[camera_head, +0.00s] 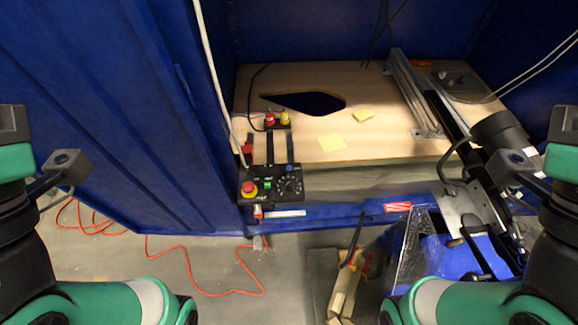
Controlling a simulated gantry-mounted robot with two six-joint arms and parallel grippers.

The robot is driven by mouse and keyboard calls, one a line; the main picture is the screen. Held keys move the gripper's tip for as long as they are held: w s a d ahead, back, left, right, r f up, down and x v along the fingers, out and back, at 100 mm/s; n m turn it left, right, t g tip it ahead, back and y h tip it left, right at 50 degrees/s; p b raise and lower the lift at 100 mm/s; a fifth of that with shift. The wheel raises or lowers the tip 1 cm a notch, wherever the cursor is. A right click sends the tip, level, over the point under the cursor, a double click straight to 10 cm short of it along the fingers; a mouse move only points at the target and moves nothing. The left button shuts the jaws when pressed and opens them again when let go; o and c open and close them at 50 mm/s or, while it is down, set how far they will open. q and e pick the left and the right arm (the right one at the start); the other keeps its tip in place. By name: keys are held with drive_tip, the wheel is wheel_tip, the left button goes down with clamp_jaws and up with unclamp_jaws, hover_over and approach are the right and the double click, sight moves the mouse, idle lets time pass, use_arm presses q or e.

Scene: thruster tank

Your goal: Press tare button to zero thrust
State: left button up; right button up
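A black control box (279,197) sits at the front left of the wooden bench top. It has a red mushroom button (249,187) on a yellow base at its left and a small green button (268,184) in the middle. Several small dark controls (291,185) are at its right. I cannot tell which control is the tare button, and no thrust reading is legible. My arms stand at the left and right picture edges, well apart from the box. No gripper fingers show.
A metal rail (413,95) and a dark cylinder (499,133) are at the right. Blue walls enclose the bench. An orange cord (190,268) lies on the floor.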

use_arm(q)
clamp_jaws()
idle(1.4)
